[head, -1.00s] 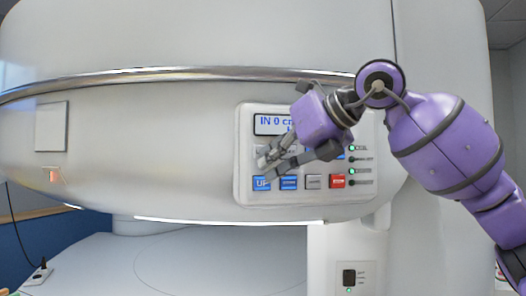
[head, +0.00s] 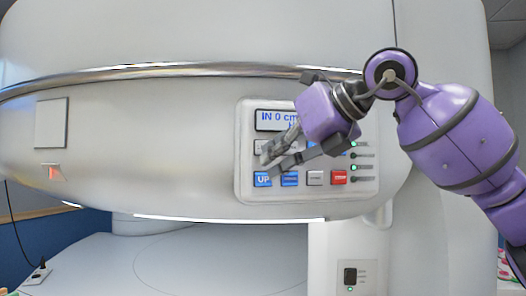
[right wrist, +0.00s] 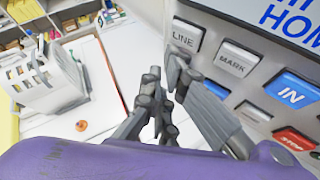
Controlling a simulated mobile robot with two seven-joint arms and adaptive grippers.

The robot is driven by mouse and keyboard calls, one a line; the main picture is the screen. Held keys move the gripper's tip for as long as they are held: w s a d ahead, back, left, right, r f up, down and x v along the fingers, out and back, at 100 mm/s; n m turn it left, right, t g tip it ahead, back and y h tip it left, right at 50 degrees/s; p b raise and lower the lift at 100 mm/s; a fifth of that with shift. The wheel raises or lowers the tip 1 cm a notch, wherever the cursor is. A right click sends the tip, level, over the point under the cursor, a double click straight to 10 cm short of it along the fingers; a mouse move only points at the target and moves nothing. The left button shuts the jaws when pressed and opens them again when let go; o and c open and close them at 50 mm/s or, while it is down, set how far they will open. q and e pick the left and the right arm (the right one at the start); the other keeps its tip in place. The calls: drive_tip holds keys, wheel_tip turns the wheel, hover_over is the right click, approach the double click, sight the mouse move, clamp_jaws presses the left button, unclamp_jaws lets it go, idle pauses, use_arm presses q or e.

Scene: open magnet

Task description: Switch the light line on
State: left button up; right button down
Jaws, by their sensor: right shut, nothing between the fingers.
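The control panel (head: 245,180) is on the front of the large white machine, with a blue-lettered display (head: 268,119) at its top. The grey LINE button (right wrist: 185,37) shows in the right wrist view, with the MARK button (right wrist: 236,61) beside it. In the head view, my gripper partly covers the upper button row. My right gripper (head: 267,160) is shut and empty in front of the panel's left side. In the right wrist view its fingertips (right wrist: 165,85) are just below the LINE button; contact cannot be told. My left gripper is out of view.
The blue UP button (head: 263,180), another blue button (head: 289,179), a grey button (head: 315,178) and the red button (head: 339,177) form the lower row. Green lights (head: 353,156) line the panel's right side. A white table surface (head: 90,265) extends below the machine.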

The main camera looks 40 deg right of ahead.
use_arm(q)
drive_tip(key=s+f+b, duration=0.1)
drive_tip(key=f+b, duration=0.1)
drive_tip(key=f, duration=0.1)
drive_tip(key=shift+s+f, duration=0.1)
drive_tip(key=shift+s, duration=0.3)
use_arm(e)
drive_tip(key=s, duration=0.1)
drive_tip(key=s+a, duration=0.1)
drive_tip(key=s, duration=0.1)
drive_tip(key=s+a, duration=0.1)
drive_tip(key=shift+s, duration=0.3)
drive_tip(key=shift+d, duration=0.1)
